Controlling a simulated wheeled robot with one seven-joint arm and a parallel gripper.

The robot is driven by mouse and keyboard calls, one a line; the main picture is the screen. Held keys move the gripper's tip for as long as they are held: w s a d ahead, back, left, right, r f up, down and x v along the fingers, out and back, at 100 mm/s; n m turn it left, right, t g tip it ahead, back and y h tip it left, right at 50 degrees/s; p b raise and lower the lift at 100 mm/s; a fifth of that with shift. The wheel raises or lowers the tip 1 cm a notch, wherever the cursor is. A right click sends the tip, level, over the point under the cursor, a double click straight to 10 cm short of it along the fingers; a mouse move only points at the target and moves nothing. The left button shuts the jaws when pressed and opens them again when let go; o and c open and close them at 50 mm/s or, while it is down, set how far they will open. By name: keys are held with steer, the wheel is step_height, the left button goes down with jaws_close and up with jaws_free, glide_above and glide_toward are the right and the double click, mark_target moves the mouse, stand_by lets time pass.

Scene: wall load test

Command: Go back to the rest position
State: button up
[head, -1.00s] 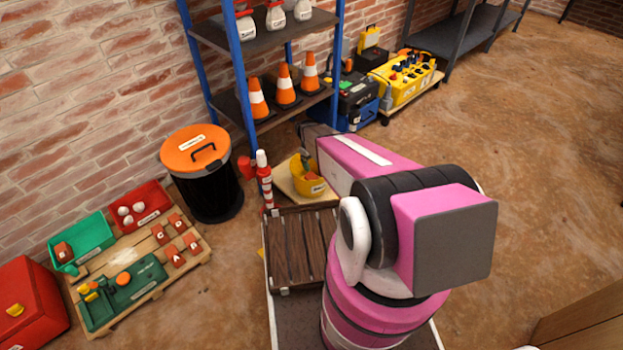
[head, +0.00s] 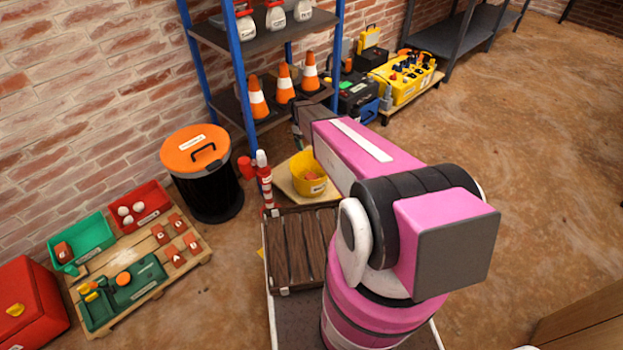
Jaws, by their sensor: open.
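My arm reaches from the front right toward the shelf. My gripper (head: 300,140) is at the far end of the pink forearm, small and partly hidden, above and behind the yellow bucket (head: 307,184). It is open, and nothing shows held in it. The bucket stands on a light board on the floor, with orange-brown pieces inside. The gripper is apart from the bucket.
A blue-post shelf (head: 270,38) with orange cones (head: 284,84) stands close behind the gripper.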

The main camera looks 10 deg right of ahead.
steer(key=s+d+r+m+t+y, duration=0.1)
steer(key=s+r+m+t, duration=0.1)
steer(key=s+r, duration=0.6)
steer(key=s+d+r+m+t+y, duration=0.1)
steer(key=s+r+m, duration=0.3)
steer(key=s+r, duration=0.5)
steer(key=s+t, duration=0.1)
steer(key=s, duration=0.3)
steer(key=shift+s+r, duration=0.2)
steer(key=shift+s, duration=0.2)
steer(key=shift+d, duration=0.2)
